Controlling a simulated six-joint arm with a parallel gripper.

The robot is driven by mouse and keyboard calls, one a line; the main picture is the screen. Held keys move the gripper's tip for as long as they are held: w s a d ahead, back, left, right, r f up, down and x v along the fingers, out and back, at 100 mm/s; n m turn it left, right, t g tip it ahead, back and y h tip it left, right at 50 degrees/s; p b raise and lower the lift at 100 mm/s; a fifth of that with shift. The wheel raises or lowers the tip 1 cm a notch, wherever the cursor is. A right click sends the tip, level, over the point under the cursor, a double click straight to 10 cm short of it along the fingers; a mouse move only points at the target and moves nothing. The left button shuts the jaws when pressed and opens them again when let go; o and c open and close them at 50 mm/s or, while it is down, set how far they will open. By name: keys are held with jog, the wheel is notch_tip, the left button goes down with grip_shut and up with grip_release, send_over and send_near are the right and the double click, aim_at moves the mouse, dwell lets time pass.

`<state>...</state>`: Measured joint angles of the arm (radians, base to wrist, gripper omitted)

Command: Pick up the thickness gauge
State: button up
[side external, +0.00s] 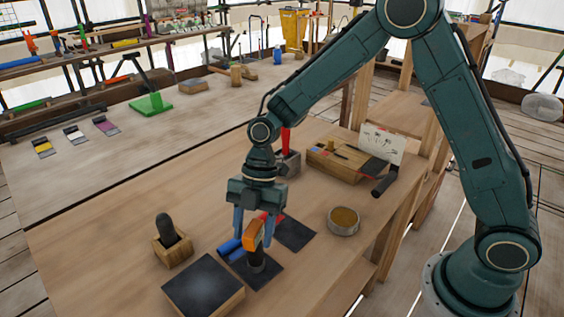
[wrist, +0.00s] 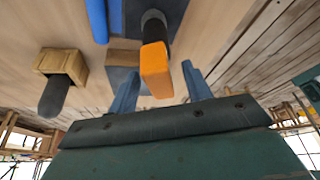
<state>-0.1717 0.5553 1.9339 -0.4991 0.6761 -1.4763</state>
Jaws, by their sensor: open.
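An orange-topped tool with a dark lower body (side external: 254,238), which looks to be the thickness gauge, stands about upright on a dark square pad (side external: 266,274). In the wrist view its orange part (wrist: 156,72) shows between my two blue fingers. My gripper (side external: 254,230) is open and points down over the tool, with a finger on either side of the orange top. I cannot tell whether either finger touches it. A blue cylinder (side external: 230,247) lies just left of the tool, and shows in the wrist view (wrist: 97,18).
A wooden holder with a dark rounded handle (side external: 165,229) and a dark-topped block (side external: 203,283) stand close by on the left. A dark mat (side external: 296,234) and a round tin (side external: 343,222) lie to the right. A wooden box (side external: 333,163) stands behind. Bare tabletop lies in front of the tin.

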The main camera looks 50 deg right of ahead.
dwell(0.5)
grip_shut()
notch_tip(320, 180, up, 20)
dwell(0.9)
jog(key=shift+f, duration=0.15)
dwell(0.5)
